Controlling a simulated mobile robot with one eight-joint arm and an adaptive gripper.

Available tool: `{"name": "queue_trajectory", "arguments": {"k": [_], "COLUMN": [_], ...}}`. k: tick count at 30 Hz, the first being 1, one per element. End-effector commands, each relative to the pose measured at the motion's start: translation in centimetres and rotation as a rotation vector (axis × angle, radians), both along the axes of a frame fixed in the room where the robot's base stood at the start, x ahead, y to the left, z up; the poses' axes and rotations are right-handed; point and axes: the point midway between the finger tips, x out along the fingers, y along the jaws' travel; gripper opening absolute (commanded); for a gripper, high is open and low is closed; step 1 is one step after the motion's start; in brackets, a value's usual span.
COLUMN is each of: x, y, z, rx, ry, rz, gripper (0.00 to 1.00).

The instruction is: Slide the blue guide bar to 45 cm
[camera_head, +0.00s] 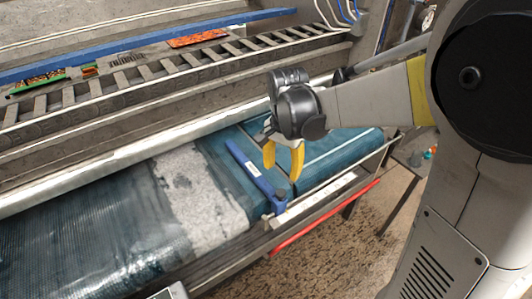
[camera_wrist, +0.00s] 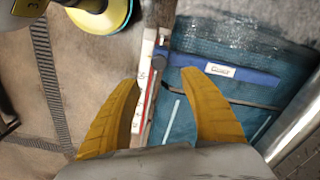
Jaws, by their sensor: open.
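The blue guide bar (camera_head: 247,165) lies across the teal belt (camera_head: 85,235) in the head view, its near end at the belt's front edge. In the wrist view the bar (camera_wrist: 240,74) runs to the right with a white label and a dark knob (camera_wrist: 158,62) at its left end. A white scale strip (camera_wrist: 145,80) runs beside that end; its figures are too small to read. My gripper (camera_head: 283,158) has yellow fingers, is open and empty, and hangs above the bar's near end. In the wrist view the fingertips (camera_wrist: 161,76) stand either side of the knob end, without clear contact.
A red rail (camera_head: 325,217) runs along the machine's front edge. A metal roller (camera_head: 110,160) spans behind the belt. A grey wet patch (camera_head: 200,195) lies left of the bar. A yellow round object (camera_wrist: 108,14) shows at the wrist view's top left. Floor (camera_head: 330,255) in front is open.

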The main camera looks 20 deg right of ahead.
Motion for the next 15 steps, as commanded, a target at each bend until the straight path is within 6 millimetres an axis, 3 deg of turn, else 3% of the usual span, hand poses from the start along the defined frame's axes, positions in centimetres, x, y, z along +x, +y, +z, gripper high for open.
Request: {"name": "queue_trajectory", "arguments": {"k": [15], "x": [0.1], "y": [0.0], "z": [-9.0], "rx": [0.000], "ry": [0.001], "rz": [-0.003], "gripper": [0.52]}}
